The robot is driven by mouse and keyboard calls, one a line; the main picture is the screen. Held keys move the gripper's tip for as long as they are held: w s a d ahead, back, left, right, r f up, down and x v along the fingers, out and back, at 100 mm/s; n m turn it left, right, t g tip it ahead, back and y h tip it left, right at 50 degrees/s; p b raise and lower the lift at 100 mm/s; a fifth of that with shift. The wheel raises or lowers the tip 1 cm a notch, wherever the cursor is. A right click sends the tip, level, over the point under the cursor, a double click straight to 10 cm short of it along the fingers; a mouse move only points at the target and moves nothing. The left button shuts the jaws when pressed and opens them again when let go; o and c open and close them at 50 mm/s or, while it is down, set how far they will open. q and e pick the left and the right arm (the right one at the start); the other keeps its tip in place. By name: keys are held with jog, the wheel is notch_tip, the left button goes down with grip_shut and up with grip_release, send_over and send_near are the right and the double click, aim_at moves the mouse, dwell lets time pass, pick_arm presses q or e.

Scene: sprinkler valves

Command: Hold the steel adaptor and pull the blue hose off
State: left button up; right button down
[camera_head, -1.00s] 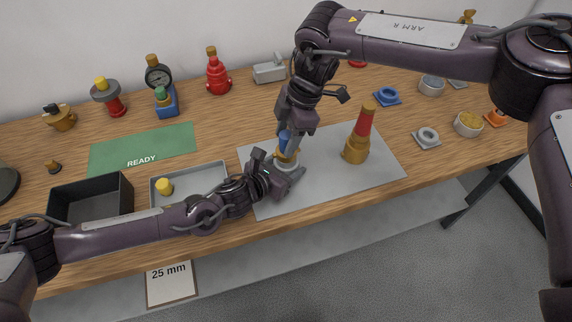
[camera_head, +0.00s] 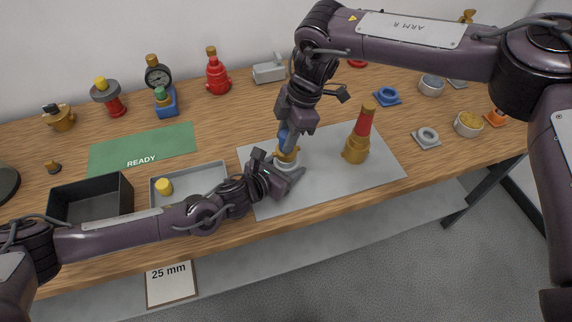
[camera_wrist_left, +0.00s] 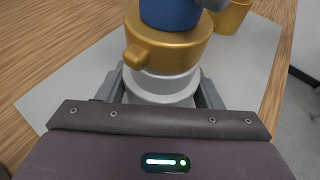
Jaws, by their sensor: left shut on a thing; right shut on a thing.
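The pale steel adaptor (camera_wrist_left: 160,88) stands upright on the grey mat, between the fingers of my left gripper (camera_wrist_left: 162,90), which is shut on it. In the head view the adaptor (camera_head: 286,166) is partly hidden by that gripper. A brass coupling (camera_wrist_left: 168,45) with a side lug sits on top of the adaptor. The blue hose (camera_wrist_left: 172,12) rises from the brass coupling. In the head view the hose (camera_head: 284,137) is mostly covered by my right gripper (camera_head: 289,142), which is shut on it from above. I see no clear gap between hose and coupling.
A red-and-brass nozzle (camera_head: 359,140) stands on the grey mat (camera_head: 335,185), right of the grippers. A grey tray (camera_head: 206,174) with a yellow piece and a dark bin (camera_head: 88,200) lie left. A green READY mat (camera_head: 142,147) is behind them.

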jog(key=shift+r, duration=4.1)
pick_arm(q)
jog(key=o, duration=1.5)
